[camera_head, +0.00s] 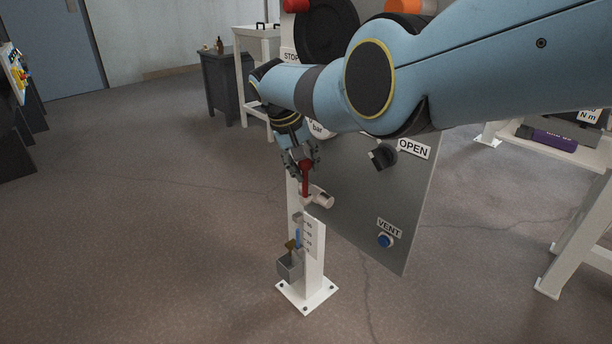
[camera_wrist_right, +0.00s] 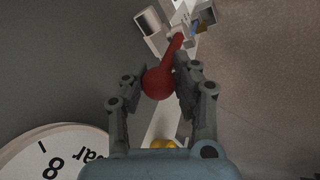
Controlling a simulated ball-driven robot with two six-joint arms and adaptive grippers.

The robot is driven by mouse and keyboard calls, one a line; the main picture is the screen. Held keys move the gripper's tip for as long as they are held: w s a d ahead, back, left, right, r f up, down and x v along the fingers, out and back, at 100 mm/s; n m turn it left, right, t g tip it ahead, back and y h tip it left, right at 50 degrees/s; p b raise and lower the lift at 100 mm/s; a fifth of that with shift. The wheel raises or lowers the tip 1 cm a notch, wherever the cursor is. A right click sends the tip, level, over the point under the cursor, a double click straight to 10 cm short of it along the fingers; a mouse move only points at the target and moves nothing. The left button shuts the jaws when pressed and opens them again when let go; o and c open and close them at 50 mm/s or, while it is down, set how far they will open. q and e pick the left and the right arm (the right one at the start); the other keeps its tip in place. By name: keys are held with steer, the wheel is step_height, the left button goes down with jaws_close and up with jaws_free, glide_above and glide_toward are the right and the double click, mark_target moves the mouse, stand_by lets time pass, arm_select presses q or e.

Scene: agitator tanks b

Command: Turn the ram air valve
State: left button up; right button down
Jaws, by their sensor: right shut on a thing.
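The ram air valve has a red lever handle (camera_head: 305,177) with a rounded knob end, above a pale cylindrical valve body (camera_head: 322,199) at the panel's left edge. In the right wrist view the red handle (camera_wrist_right: 159,83) lies between the two fingers, its knob nearest me and its shaft running up and right. My right gripper (camera_head: 303,163) comes down on the handle from above and is shut on it; it also fills the right wrist view (camera_wrist_right: 158,88). The gripper hides part of the knob. My left gripper is not in view.
The grey panel (camera_head: 375,215) beside the valve carries a black knob (camera_head: 382,155) marked OPEN and a blue VENT button (camera_head: 386,240). A white post (camera_head: 313,265) stands below, with a small grey box (camera_head: 289,266) on it. A white gauge (camera_wrist_right: 58,155) is close to the gripper. Floor at left is clear.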

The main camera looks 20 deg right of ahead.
steer(key=shift+d, duration=0.25)
steer(key=c, duration=1)
jaws_free()
steer(key=shift+o, duration=0.2)
steer(key=shift+a, duration=0.15)
steer(key=shift+w+a+r, duration=0.1)
steer(key=shift+r, duration=0.15)
steer(key=v, duration=1.1)
steer(key=shift+r, duration=0.2)
